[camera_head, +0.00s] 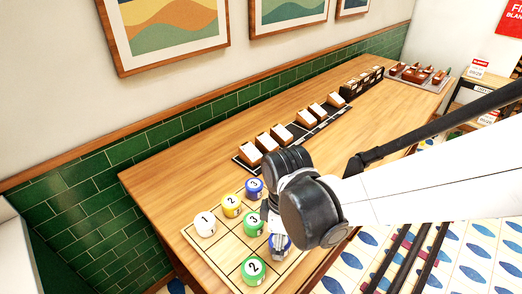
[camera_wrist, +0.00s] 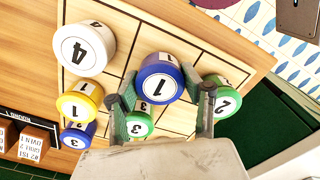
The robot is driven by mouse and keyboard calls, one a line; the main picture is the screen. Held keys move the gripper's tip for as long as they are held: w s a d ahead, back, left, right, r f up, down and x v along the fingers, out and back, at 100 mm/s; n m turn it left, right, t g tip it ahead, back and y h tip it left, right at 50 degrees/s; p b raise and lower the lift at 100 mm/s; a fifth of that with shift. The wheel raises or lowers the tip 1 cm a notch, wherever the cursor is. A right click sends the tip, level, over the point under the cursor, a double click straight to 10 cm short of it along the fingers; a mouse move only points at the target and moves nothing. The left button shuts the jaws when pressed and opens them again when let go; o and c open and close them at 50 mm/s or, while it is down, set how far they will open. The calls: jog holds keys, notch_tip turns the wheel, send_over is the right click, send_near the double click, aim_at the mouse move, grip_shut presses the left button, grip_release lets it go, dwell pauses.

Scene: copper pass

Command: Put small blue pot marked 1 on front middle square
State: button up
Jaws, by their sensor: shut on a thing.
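A small blue pot marked 1 (camera_wrist: 160,78) is between the fingers of my gripper (camera_wrist: 163,94), which is shut on it. In the head view the blue pot (camera_head: 284,246) shows partly under my wrist, over the near side of the squared board (camera_head: 222,252). It appears over the near row's middle square, right of the green pot marked 2 (camera_head: 253,270). I cannot tell whether it touches the board. A green pot marked 3 (camera_head: 252,224) stands just behind it, near one finger in the wrist view.
A white pot (camera_head: 205,224), a yellow pot (camera_head: 231,205) and a blue pot marked 3 (camera_head: 254,188) line the board's far row. Behind are racks of pale-topped blocks (camera_head: 282,135) and a tray (camera_head: 418,75). The wooden counter (camera_head: 185,175) is clear left of the racks.

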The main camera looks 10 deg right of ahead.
jog(key=shift+f, duration=0.2)
jog(key=shift+f, duration=0.1)
jog(key=o, duration=1.3)
jog(key=shift+c, duration=0.2)
notch_tip(320, 180, up, 12)
jog(key=p, duration=0.2)
jog(key=s+d+r+m+t, duration=0.1)
jog(key=d+r+m+t, duration=0.5)
jog(key=d+m, duration=0.5)
jog(key=shift+s+m+t, duration=0.2)
jog(key=shift+m+t, duration=0.4)
jog(key=shift+m, duration=1.2)
jog(key=shift+f, duration=0.1)
